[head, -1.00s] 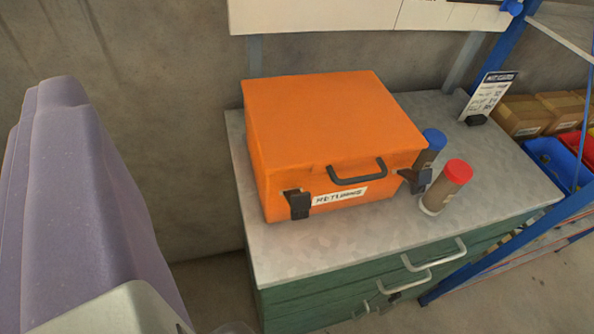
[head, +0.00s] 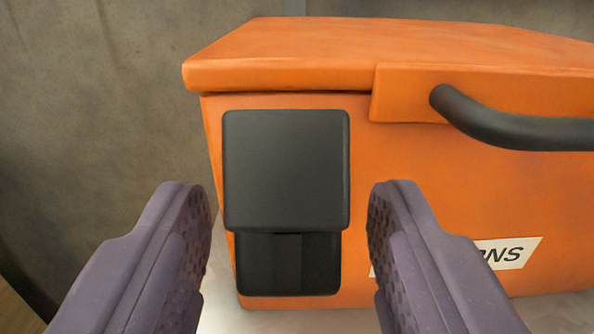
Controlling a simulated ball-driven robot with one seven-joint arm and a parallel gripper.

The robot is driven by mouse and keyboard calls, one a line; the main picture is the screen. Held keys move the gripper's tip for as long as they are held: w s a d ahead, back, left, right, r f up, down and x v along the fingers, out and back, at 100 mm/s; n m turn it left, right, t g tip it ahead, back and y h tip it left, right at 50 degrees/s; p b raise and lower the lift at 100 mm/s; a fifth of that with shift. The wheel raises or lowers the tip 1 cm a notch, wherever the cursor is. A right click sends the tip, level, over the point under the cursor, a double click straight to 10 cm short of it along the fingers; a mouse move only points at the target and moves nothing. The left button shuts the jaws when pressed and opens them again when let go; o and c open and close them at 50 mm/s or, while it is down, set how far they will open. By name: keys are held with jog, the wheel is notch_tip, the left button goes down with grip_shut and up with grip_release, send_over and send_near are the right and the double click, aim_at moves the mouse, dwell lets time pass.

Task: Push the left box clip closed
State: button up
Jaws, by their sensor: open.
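The orange box (head: 470,195) fills the right and middle of the view, with its lid down. Its left clip (head: 286,170) is a dark square flap on the front face near the left corner, with a darker lower piece (head: 288,265) showing beneath it. I cannot tell from this angle how far the flap stands off the box. My gripper (head: 288,210) is open, with one purple finger to each side of the clip in the picture. Nothing is between the fingertips, and I see no contact. The right clip is out of view.
A black carry handle (head: 510,125) sticks out from the box front at the right. A white label (head: 505,252) is partly hidden behind the right finger. The pale cabinet top (head: 300,320) shows below the box. A grey wall (head: 90,110) stands at the left.

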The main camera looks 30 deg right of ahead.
jog(key=shift+w+d, duration=0.15)
jog(key=shift+w, duration=0.1)
jog(key=shift+c, duration=0.4)
